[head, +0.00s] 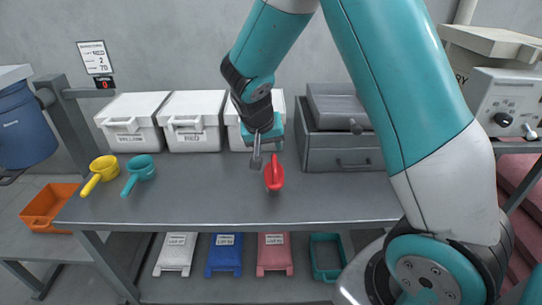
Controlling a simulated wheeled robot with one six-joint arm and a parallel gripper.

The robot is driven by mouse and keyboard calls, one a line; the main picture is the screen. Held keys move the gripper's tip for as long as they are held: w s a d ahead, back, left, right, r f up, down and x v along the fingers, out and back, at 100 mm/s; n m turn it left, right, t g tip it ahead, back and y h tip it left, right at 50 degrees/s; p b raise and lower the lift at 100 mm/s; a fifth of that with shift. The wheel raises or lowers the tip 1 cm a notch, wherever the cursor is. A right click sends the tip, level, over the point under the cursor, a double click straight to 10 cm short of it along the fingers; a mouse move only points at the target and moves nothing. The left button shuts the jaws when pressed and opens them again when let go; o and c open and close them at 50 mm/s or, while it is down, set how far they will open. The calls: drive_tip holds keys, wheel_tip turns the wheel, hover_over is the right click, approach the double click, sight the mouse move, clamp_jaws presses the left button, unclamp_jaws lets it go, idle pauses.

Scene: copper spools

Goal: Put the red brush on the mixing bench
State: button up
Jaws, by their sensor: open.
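A small red tool (274,177) is at the middle of the grey bench top, with a narrow upper part and a wider lower part. It looks like the red brush, but its exact shape is hard to tell. My gripper (266,158) is open and points down right at the red tool's upper end. Its left finger shows to the left of the tool; the other finger is hard to make out. Whether they touch cannot be told. The grey bench (215,203) shows no readable name, so I cannot tell whether it is the mixing bench.
Yellow (101,173) and teal (139,172) scoops lie at the bench's left. White lidded bins (194,121) and a grey drawer box (340,152) line the back. The front strip of the bench top is clear.

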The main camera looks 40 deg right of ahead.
drive_tip(key=s+a+r+n+g+y, duration=0.1)
drive_tip(key=s+a+r+n+y, duration=0.1)
drive_tip(key=s+a+r+n, duration=0.2)
drive_tip(key=s+a+r+n+y, duration=0.3)
drive_tip(key=s+a+r+n, duration=0.2)
drive_tip(key=s+a, duration=0.4)
drive_tip(key=s+a+r+n+g+y, duration=0.1)
drive_tip(key=s+a+r+n+y, duration=0.2)
drive_tip(key=s+a, duration=0.4)
drive_tip(key=s+r+n, duration=0.1)
drive_tip(key=s, duration=0.5)
drive_tip(key=shift+r+n+g, duration=0.3)
drive_tip(key=shift+s, duration=0.1)
drive_tip(key=shift+a, duration=0.1)
